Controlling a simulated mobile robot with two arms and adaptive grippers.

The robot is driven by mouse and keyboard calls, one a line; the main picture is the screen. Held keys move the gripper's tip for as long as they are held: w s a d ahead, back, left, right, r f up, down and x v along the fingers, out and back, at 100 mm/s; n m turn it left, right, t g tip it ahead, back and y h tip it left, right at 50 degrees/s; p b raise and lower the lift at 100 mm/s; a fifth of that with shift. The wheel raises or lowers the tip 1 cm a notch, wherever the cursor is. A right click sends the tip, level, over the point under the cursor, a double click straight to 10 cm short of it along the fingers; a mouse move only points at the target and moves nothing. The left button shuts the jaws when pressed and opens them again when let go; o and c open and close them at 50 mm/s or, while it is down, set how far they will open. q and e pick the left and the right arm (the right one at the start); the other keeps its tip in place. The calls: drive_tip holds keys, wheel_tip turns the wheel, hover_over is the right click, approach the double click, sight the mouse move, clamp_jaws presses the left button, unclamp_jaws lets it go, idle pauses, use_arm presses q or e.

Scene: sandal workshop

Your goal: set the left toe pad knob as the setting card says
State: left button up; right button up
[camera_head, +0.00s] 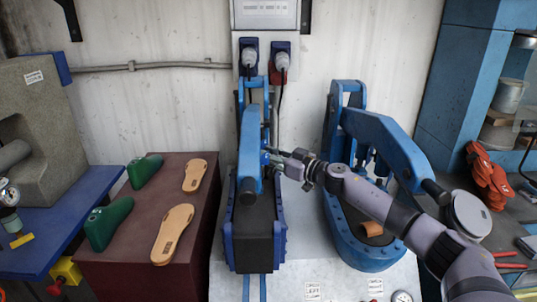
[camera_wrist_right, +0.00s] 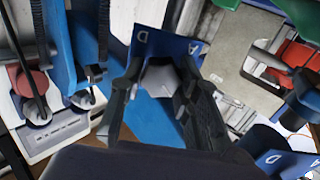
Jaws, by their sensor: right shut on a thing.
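My right gripper (camera_head: 279,163) reaches in from the right to the side of the left blue press (camera_head: 250,150). In the right wrist view, its dark fingers (camera_wrist_right: 160,92) are closed around a light grey faceted knob (camera_wrist_right: 158,78), the left toe pad knob. I cannot tell the knob's pointing direction. Small printed white cards (camera_head: 312,291) lie at the table front; their text is too small to read. My left gripper is not in view.
A second blue press (camera_head: 365,235) stands to the right, below my right arm. A maroon bench (camera_head: 125,260) with green shoe lasts (camera_head: 108,222) and tan soles (camera_head: 172,232) is at left. Red gloves (camera_head: 488,177) lie at the right.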

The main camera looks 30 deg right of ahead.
drive_tip(key=shift+r, duration=0.1)
drive_tip(key=shift+n+p, duration=0.45)
drive_tip(key=shift+n, duration=0.35)
drive_tip(key=n+p, duration=0.1)
drive_tip(key=n, duration=0.1)
drive_tip(key=shift+n, duration=0.3)
drive_tip(key=n, duration=0.4)
drive_tip(key=shift+a+n, duration=0.15)
drive_tip(key=shift+n, duration=0.15)
drive_tip(key=n, duration=0.3)
drive_tip(key=shift+f+n, duration=0.25)
drive_tip(key=shift+n, duration=0.05)
drive_tip(key=n+b, duration=0.1)
drive_tip(key=n, duration=0.4)
drive_tip(key=shift+f+b, duration=0.1)
drive_tip(key=shift+b, duration=0.25)
drive_tip(key=shift+a, duration=0.1)
drive_tip(key=o, duration=1.2)
drive_tip(key=shift+c, duration=0.2)
